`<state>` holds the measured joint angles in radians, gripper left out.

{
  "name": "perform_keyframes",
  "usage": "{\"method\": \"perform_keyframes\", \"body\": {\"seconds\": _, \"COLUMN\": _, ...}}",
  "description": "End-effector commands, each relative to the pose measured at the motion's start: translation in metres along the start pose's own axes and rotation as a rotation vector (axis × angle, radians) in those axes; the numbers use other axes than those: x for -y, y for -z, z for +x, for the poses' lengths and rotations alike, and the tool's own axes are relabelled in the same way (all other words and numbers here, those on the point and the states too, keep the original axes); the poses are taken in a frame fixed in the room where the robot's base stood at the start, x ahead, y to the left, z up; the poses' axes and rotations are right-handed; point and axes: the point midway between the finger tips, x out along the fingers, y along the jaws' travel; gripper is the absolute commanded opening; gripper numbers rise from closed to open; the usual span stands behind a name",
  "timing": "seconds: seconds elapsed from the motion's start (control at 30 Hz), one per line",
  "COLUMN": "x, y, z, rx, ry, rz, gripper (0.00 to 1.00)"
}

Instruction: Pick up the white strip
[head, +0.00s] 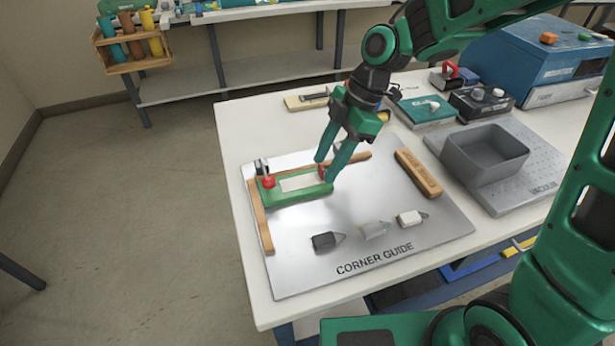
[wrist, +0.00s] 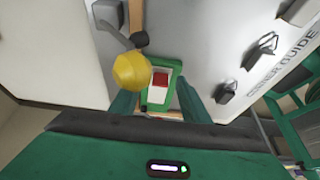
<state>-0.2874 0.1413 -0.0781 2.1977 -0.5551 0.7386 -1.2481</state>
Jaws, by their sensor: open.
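A white strip (head: 300,182) lies flat in a green frame (head: 292,197) on the metal corner guide plate. I cannot tell whether the fingertips touch the frame.
Dark, grey and white clips (head: 375,230) lie in front on the plate. A wooden block (head: 418,173) lies right of my gripper. A grey bin (head: 485,152) stands further right, near small boxes and a blue machine (head: 530,60). A yellow knob (wrist: 131,72) partly blocks the wrist view.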

Motion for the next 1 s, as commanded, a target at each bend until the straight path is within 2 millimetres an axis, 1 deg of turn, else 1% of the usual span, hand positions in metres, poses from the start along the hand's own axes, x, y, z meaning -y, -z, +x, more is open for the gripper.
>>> {"method": "perform_keyframes", "body": {"seconds": 0.03, "x": 0.0005, "y": 0.0003, "z": 0.0059, "rx": 0.001, "ry": 0.003, "rz": -0.001, "gripper": 0.42}}
{"method": "perform_keyframes", "body": {"seconds": 0.13, "x": 0.0002, "y": 0.0002, "z": 0.0119, "rx": 0.000, "ry": 0.001, "rz": -0.001, "gripper": 0.42}}
{"method": "perform_keyframes", "body": {"seconds": 0.37, "x": 0.0000, "y": 0.0002, "z": 0.0128, "rx": 0.000, "ry": 0.000, "rz": -0.001, "gripper": 0.42}}
{"method": "perform_keyframes", "body": {"seconds": 0.5, "x": 0.0000, "y": 0.0003, "z": 0.0126, "rx": 0.000, "ry": 0.000, "rz": -0.001, "gripper": 0.13}}
{"method": "perform_keyframes", "body": {"seconds": 0.87, "x": 0.0000, "y": 0.0006, "z": 0.0121, "rx": 0.000, "ry": 0.000, "rz": -0.001, "gripper": 0.12}}
{"method": "perform_keyframes", "body": {"seconds": 1.0, "x": -0.0006, "y": 0.0027, "z": 0.0073, "rx": 0.000, "ry": -0.002, "rz": -0.002, "gripper": 0.12}}
